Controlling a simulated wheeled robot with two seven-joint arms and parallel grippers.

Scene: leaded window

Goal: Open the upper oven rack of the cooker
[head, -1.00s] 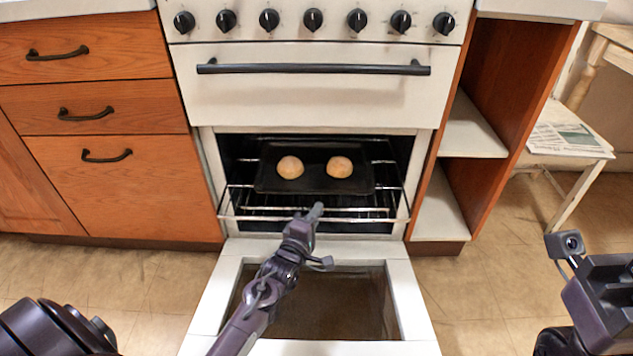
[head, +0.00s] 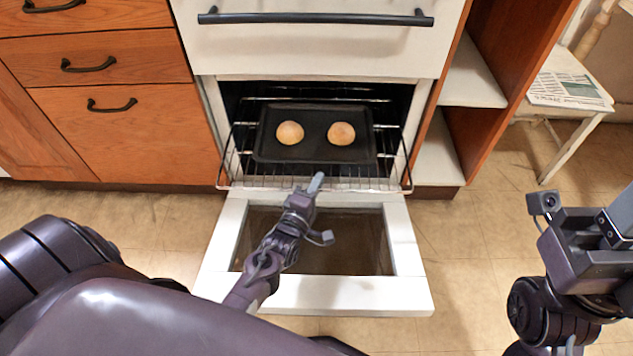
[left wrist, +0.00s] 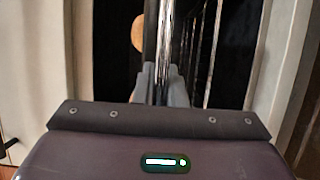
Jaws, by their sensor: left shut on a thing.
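The white cooker (head: 320,50) has its oven door (head: 350,295) folded down flat. The wire upper rack (head: 235,177) is partly out over the door's inner edge and carries a dark baking tray (head: 313,150). My left gripper (head: 316,184) is shut on the rack's front bar at about its middle. The left wrist view shows the fingers (left wrist: 163,85) around the bar, with part of a round bun beyond. My right gripper (head: 615,235) is at the right edge, away from the cooker and partly cut off; its jaws are unclear.
Two round buns (head: 290,133) (head: 341,133) sit on the tray. Wooden drawers (head: 100,130) stand left of the cooker, open shelves (head: 470,75) to its right. A chair with a newspaper (head: 568,90) is farther right. The tiled floor (head: 465,265) beside the door is clear.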

